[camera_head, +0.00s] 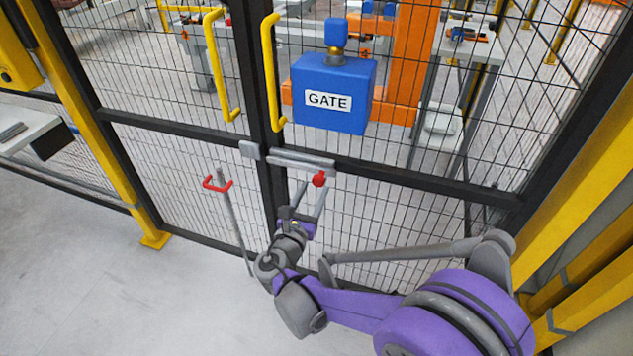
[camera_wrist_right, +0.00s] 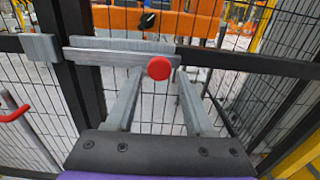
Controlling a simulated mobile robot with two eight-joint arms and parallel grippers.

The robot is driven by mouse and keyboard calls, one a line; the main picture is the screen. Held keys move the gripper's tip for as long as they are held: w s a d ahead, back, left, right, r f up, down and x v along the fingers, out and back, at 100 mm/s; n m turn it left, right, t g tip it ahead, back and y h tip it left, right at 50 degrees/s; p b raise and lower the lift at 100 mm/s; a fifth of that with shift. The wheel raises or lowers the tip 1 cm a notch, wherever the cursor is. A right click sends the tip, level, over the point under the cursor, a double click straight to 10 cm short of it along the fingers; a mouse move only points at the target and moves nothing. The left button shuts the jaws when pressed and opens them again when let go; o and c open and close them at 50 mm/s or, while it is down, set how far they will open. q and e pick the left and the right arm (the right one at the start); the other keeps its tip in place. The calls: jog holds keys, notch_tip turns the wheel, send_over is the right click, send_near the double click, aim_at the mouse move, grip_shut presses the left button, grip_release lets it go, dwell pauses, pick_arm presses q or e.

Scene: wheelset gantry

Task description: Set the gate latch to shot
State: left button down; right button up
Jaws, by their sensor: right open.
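The gate latch is a grey sliding bar (camera_head: 298,163) with a red knob (camera_head: 319,180), mounted on the right gate leaf's dark crossbar. A grey keeper block (camera_head: 250,150) sits on the left leaf. In the wrist view the knob (camera_wrist_right: 159,68) sits between the two fingertips, with space on both sides. My left gripper is not in view.
A blue box labelled GATE (camera_head: 335,92) hangs above the latch. Yellow handles (camera_head: 272,72) flank the gate's middle post. A red-handled rod (camera_head: 219,184) stands at the left leaf. Yellow posts (camera_head: 95,125) frame the mesh fence. The floor at lower left is clear.

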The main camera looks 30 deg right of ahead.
aim_at(317, 183)
jog(key=shift+x, duration=2.25)
jog(key=shift+c, duration=0.2)
grip_shut()
